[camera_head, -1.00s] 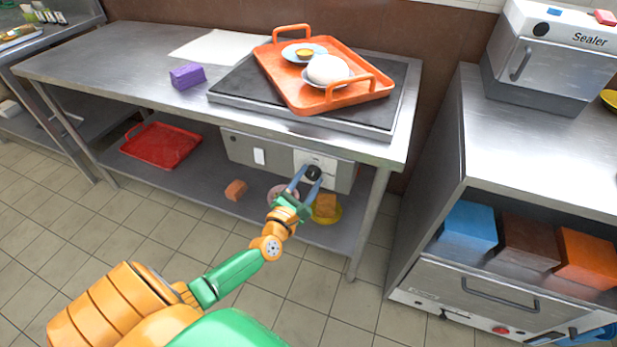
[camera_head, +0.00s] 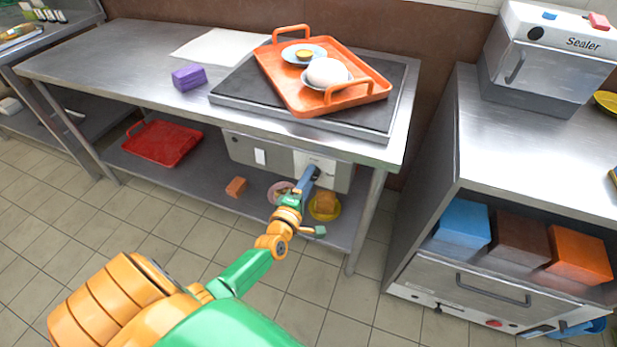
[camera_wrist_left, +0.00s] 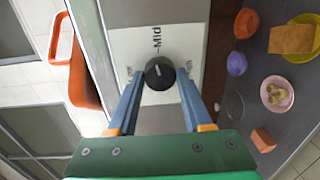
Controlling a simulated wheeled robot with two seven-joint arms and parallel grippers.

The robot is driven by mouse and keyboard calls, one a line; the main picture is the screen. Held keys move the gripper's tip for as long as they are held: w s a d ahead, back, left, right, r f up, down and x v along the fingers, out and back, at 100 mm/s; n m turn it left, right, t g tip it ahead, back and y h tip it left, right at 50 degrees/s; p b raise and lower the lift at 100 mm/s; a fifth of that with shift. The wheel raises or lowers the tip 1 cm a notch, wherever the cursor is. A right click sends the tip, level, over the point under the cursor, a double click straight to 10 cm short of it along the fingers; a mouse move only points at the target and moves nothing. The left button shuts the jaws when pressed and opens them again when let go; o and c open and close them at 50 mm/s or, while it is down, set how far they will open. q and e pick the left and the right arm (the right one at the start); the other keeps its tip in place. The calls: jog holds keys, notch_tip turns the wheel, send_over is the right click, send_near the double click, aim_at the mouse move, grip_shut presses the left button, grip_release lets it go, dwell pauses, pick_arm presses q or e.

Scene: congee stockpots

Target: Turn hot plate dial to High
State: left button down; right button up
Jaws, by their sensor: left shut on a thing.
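The hot plate (camera_head: 234,106) lies on the steel table, with its grey control box (camera_head: 275,153) under the tabletop. The black dial (camera_wrist_left: 160,73) sits on a white panel (camera_wrist_left: 190,42) marked "Mid"; smaller labels at either side are hard to read. A pale mark on the dial points roughly toward "Mid". My left gripper (camera_head: 309,176) reaches the panel from below. In the left wrist view, its blue fingers are shut on opposite sides of the dial. In the head view the fingers mostly hide the dial. My right gripper is not in view.
An orange tray (camera_head: 287,91) with dishes stands on the hot plate. The lower shelf holds a red tray (camera_head: 160,144), an orange block (camera_head: 236,187) and a yellow bowl (camera_head: 336,212). A table leg (camera_head: 368,220) stands right of the gripper. Floor in front is clear.

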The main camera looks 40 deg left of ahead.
pick_arm(q)
jog(key=shift+d+f+m+y+p, duration=0.1)
jog(key=shift+m+y, duration=0.15)
jog(key=shift+m, duration=3)
jog(key=shift+a+f+m+y+p, duration=0.1)
jog(key=shift+m+y+p, duration=0.1)
jog(key=shift+m, duration=3.1)
jog(key=shift+d+f+m+y+p, duration=0.1)
jog(key=shift+m+y, duration=0.15)
jog(key=shift+m, duration=3)
jog(key=shift+c, duration=1.6)
grip_release()
jog(key=shift+r, duration=0.1)
jog(key=p+v, duration=0.1)
jog(key=v, duration=0.6)
